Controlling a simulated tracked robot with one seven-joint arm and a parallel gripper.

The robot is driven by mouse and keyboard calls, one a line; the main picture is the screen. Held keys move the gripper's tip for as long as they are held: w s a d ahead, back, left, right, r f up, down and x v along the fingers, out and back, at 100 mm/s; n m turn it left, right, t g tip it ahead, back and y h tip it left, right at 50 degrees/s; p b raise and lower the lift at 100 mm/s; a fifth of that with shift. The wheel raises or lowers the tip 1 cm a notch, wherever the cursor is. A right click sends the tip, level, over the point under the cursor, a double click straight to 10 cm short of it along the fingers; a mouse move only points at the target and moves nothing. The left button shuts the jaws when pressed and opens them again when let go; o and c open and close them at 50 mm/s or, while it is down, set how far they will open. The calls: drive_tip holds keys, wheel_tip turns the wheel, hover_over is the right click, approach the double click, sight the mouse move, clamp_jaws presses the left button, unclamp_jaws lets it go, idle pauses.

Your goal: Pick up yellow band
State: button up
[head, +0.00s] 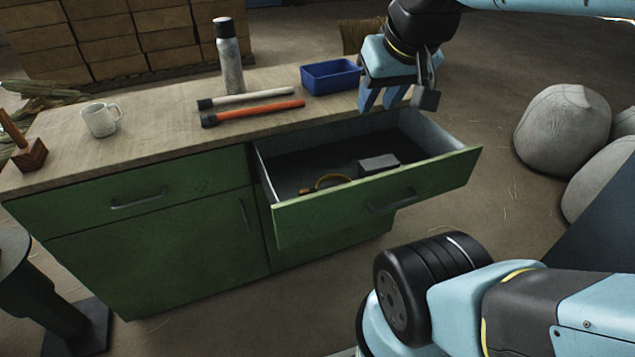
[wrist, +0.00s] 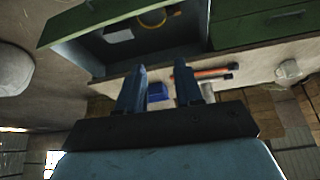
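The yellow band (head: 333,178) lies as a small arc on the floor of the open green drawer (head: 375,205), near its front wall. In the wrist view the band (wrist: 155,25) shows in the drawer at the top of the picture. My gripper (head: 384,106) is above the counter's right end and the back right of the drawer, well apart from the band. In the wrist view its two fingers (wrist: 160,72) stand apart with nothing between them, so it is open and empty.
A grey block (head: 379,163) lies in the drawer right of the band. On the counter (head: 160,125) are a blue bin (head: 331,77), an orange-red rod (head: 255,113), a pale rod (head: 250,97), a bottle (head: 229,60) and a mug (head: 100,120). Sacks (head: 563,130) stand at right.

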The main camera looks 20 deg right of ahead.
drive_tip(key=shift+o, duration=1.4)
drive_tip(key=shift+w, duration=0.2)
drive_tip(key=o, duration=0.9)
drive_tip(key=w+f+g, duration=0.1)
drive_tip(key=w+f, duration=0.3)
drive_tip(key=w, duration=0.5)
drive_tip(key=shift+w+a+f+g, duration=0.2)
drive_tip(key=shift+a+g, duration=0.1)
drive_tip(key=shift+a, duration=0.15)
drive_tip(key=w+a+f+n+g, duration=0.1)
drive_tip(key=w+a+f+g, duration=0.15)
drive_tip(key=w+f, duration=1.1)
drive_tip(key=shift+g, duration=0.75)
drive_tip(key=f, duration=0.6)
drive_tip(key=w+a+f, duration=0.1)
drive_tip(key=f, duration=0.6)
drive_tip(key=w+f, duration=0.1)
drive_tip(key=f, duration=0.6)
drive_tip(key=shift+a, duration=0.2)
drive_tip(key=shift+s+a+f, duration=0.15)
drive_tip(key=shift+f, duration=2.5)
